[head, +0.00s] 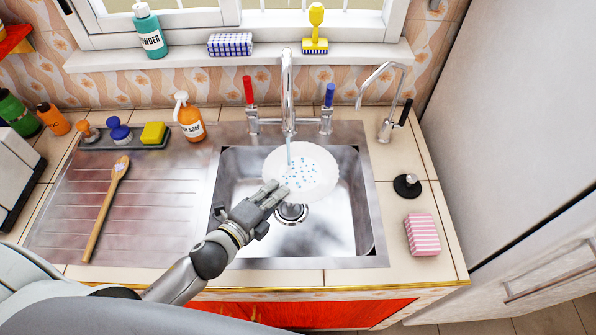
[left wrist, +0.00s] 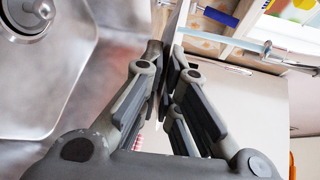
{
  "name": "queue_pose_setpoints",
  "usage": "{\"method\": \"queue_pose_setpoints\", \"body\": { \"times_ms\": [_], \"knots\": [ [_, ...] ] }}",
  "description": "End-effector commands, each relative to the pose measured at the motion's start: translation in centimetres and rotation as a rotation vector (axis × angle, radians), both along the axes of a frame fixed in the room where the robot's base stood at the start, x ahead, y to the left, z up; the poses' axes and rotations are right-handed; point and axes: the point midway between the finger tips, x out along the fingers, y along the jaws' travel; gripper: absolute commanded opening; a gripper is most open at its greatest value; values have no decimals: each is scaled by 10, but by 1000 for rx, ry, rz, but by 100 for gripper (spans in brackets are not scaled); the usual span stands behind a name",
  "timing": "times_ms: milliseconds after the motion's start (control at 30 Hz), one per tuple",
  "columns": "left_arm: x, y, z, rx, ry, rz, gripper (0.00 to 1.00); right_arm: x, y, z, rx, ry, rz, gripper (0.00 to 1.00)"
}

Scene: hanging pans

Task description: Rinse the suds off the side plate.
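The white side plate (head: 318,181) is over the sink basin, under the tap (head: 287,80). Blue suds specks dot the middle of its face. A thin blue stream of water (head: 289,150) runs from the spout onto the plate. My left gripper (head: 278,192) is shut on the plate's near left rim. In the left wrist view the plate (left wrist: 179,22) shows edge-on between the fingers of my left gripper (left wrist: 168,62). The fingers hide a little of the rim. My right gripper is not in view.
The sink basin (head: 342,235) is empty around its drain (head: 291,213). A black plug (head: 407,185) and pink striped sponge (head: 422,234) are on the right. A second tap (head: 385,100) stands back right.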

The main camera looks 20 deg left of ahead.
Motion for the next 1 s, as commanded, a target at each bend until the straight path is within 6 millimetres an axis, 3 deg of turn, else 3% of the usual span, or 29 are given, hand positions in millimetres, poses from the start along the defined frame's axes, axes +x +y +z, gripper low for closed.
{"method": "queue_pose_setpoints", "body": {
  "times_ms": [433, 1000],
  "knots": [
    [-5, 4, 1, -2, -1, -2, 0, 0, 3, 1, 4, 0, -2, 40],
    [-48, -12, 0, -4, -1, 0, 0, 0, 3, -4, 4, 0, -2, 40]
  ]
}}
